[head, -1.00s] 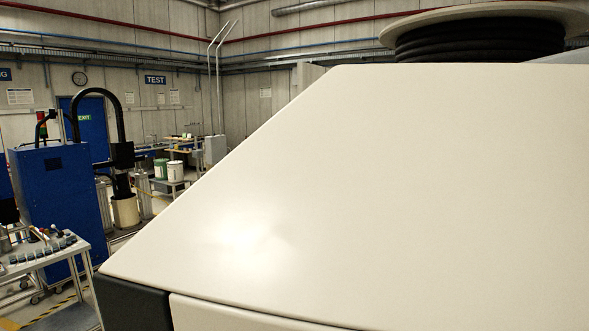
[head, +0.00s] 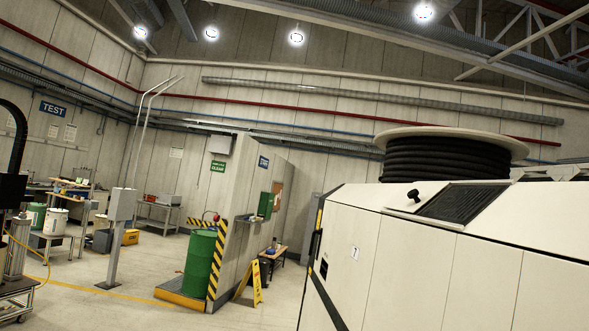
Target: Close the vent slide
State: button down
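A dark, ribbed vent panel (head: 462,203) is set in the sloping top of a cream cabinet (head: 400,265) at the right of the head view. A black knob (head: 414,194) stands up from the cream surface just left of the dark ribbed part. This looks like the vent slide's knob, with the dark grille uncovered to its right. The slide's own edges are too small to make out. My gripper does not show in the view, so its place relative to the knob cannot be seen.
A large reel of black hose (head: 450,160) stands behind the cabinet. A green drum (head: 200,264) is on a yellow pallet at the centre left, beside a yellow floor sign (head: 250,284). A grey post (head: 120,220) stands further left. Open floor lies left of the cabinet.

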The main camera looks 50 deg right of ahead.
aim_at(415, 196)
jog(key=i+j, duration=0.2)
jog(key=i, duration=0.25)
jog(key=i+j, duration=0.25)
jog(key=i, duration=0.25)
jog(key=i+l+z, duration=0.15)
jog(key=i+z, duration=0.15)
jog(key=z, duration=0.15)
jog(key=i+z, duration=0.35)
jog(key=z, duration=0.15)
jog(key=i+j+z, duration=0.1)
jog(key=i+z, duration=0.2)
jog(key=z, duration=0.15)
